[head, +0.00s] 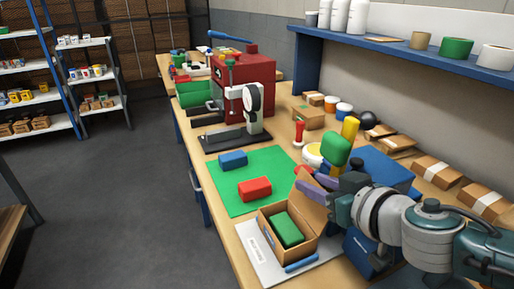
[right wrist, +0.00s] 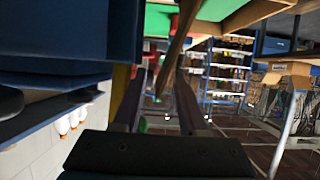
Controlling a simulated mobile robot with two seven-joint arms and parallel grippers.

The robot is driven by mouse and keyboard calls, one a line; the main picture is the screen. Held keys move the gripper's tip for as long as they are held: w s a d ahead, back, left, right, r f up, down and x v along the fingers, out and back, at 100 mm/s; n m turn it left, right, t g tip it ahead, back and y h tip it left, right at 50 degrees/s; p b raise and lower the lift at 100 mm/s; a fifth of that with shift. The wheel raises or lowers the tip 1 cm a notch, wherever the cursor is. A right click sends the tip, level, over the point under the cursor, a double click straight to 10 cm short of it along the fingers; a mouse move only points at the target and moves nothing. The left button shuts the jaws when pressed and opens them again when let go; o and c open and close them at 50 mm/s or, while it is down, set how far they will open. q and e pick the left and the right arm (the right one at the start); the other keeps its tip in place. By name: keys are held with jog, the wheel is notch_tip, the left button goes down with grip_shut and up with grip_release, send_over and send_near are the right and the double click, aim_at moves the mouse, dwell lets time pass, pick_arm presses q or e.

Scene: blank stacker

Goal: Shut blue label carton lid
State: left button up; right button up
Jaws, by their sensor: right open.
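The brown carton (head: 268,228) stands open near the front of the bench, with a green block (head: 288,229) inside. Its lid (head: 311,204) stands raised at the carton's right side. A blue strip (head: 301,264) shows at the carton's front lower edge. My right gripper (head: 313,188) is open at the raised lid, its purple fingers close to the lid's upper part; contact cannot be told. In the right wrist view the two fingers (right wrist: 158,100) are apart, and a brown edge (right wrist: 176,55) shows beyond them. My left gripper is not in view.
The carton is on a white board (head: 254,255). A green mat (head: 228,190) behind it holds a red block (head: 254,189) and a blue block (head: 232,159). A black press stand (head: 235,138) stands farther back. Flat cartons (head: 437,171) and a blue box (head: 385,165) are on the right.

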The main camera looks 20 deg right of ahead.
jog(key=shift+c, duration=0.2)
grip_shut()
dwell(1.1)
